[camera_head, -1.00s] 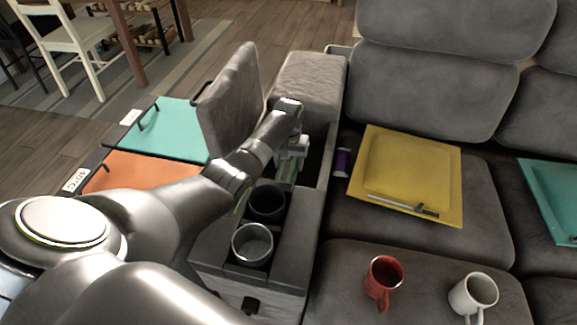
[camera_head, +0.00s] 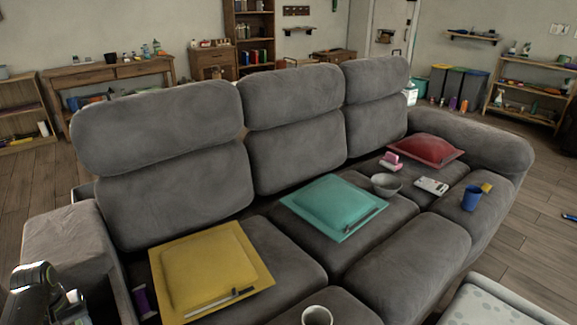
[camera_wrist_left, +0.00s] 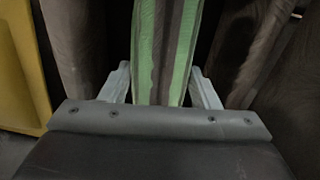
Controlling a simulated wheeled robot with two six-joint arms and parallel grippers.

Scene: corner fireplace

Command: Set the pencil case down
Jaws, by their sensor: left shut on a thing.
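The pencil case (camera_wrist_left: 160,40), striped green and dark grey-brown, stands on edge between the two pale fingers of my left gripper (camera_wrist_left: 160,82) in the left wrist view. The gripper is shut on it. Dark, fabric-like surfaces lie on both sides of the case. Its far end is cut off by the top of the picture. In the head view only part of my left arm shows at the bottom left corner, by the sofa's grey armrest (camera_head: 68,238). The case cannot be made out there. My right gripper is in neither view.
The grey sofa (camera_head: 185,195) holds a yellow tray cushion (camera_head: 215,270), a purple spool (camera_head: 143,302), a teal tray cushion (camera_head: 332,203), a bowl (camera_head: 386,185), a red cushion (camera_head: 425,148), a blue cup (camera_head: 471,198) and a mug (camera_head: 317,316). Wooden floor (camera_head: 525,255) is open on the right.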

